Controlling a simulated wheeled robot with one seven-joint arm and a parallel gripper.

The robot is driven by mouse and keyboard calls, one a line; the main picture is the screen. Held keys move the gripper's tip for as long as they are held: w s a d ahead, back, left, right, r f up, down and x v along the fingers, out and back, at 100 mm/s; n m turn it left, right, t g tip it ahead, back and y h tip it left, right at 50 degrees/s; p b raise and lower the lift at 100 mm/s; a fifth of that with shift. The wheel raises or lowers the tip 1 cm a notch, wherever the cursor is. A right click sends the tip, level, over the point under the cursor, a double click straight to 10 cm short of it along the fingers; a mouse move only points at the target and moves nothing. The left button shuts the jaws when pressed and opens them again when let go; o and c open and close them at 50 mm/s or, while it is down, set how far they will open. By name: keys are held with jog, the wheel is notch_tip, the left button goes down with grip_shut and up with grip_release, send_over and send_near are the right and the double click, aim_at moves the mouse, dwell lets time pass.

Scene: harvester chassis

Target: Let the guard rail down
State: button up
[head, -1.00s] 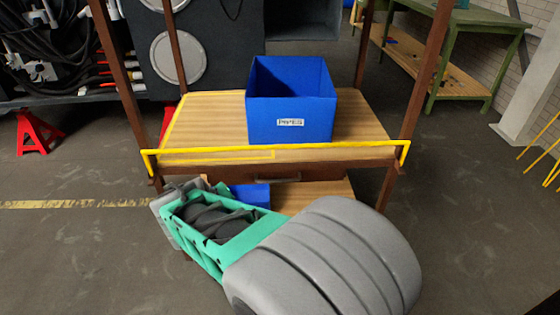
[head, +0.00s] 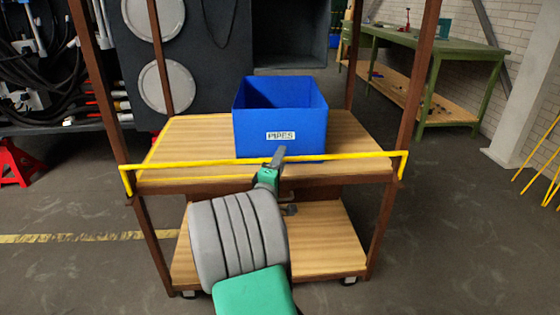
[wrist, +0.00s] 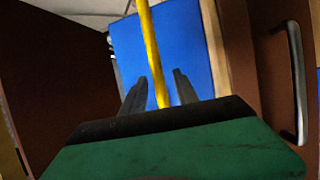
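The guard rail (head: 210,162) is a thin yellow bar across the front of the wooden-topped cart. It runs level just above the front edge of the top shelf, with short bent ends at both front posts. My gripper (head: 278,156) is at the middle of the rail, in front of the blue bin. In the wrist view my gripper (wrist: 155,85) has its two dark fingers apart, with the yellow rail (wrist: 150,50) running between them. I cannot tell whether either finger touches the rail.
A blue bin (head: 280,115) labelled PIPES stands on the top shelf (head: 190,140), just behind the rail. A drawer handle (wrist: 295,80) shows at the right of the wrist view. The lower shelf (head: 335,245) is mostly bare. A green workbench (head: 430,45) stands at the back right.

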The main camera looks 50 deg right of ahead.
grip_shut()
dwell(0.3)
dwell(1.1)
